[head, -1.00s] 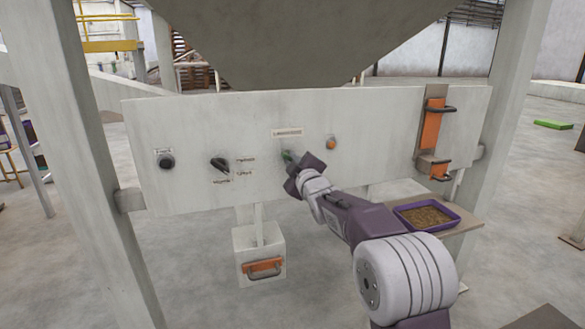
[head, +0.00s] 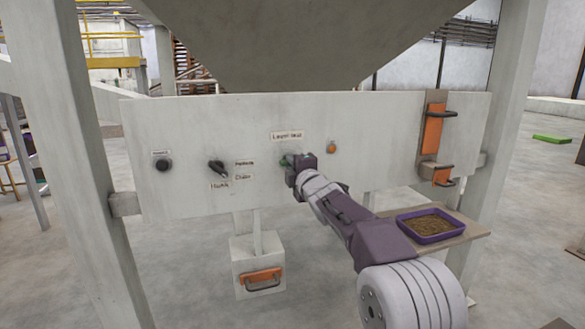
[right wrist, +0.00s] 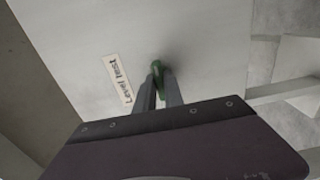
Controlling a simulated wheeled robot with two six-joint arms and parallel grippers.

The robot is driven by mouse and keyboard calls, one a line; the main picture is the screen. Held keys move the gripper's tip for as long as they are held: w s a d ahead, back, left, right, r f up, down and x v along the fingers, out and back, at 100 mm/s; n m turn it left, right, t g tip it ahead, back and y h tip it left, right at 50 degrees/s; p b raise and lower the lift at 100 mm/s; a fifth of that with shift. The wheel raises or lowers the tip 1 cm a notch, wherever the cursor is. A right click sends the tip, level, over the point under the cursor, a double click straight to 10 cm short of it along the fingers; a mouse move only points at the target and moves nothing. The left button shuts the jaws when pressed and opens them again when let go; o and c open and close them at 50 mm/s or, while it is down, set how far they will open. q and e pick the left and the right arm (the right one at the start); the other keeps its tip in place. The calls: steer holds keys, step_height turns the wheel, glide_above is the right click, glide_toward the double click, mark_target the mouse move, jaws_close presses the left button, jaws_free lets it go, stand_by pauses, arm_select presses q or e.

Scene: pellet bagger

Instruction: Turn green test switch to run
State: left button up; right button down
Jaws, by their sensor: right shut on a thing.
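The green test switch (head: 286,160) is on the pale panel (head: 390,125), under a label (head: 287,135) that reads "Level test" in the right wrist view. My right gripper (head: 292,166) is at the panel and shut on the switch, hiding most of it in the head view. In the right wrist view, the green knob (right wrist: 157,68) sits between the two finger ends of my right gripper (right wrist: 160,90). Its exact turned position is hard to tell. My left gripper is not in view.
A black knob (head: 163,165) and a black selector (head: 217,167) are left of the green switch. An orange button (head: 331,147) is to its right, then an orange handle unit (head: 432,130). A purple tray of pellets (head: 428,223) stands on a shelf at lower right.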

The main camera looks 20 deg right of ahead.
stand_by(0.4)
steer(key=c, duration=1.4)
jaws_free()
steer(key=shift+c, duration=0.2)
steer(key=s, duration=0.9)
steer(key=shift+d+b, duration=0.15)
steer(key=shift+b, duration=0.2)
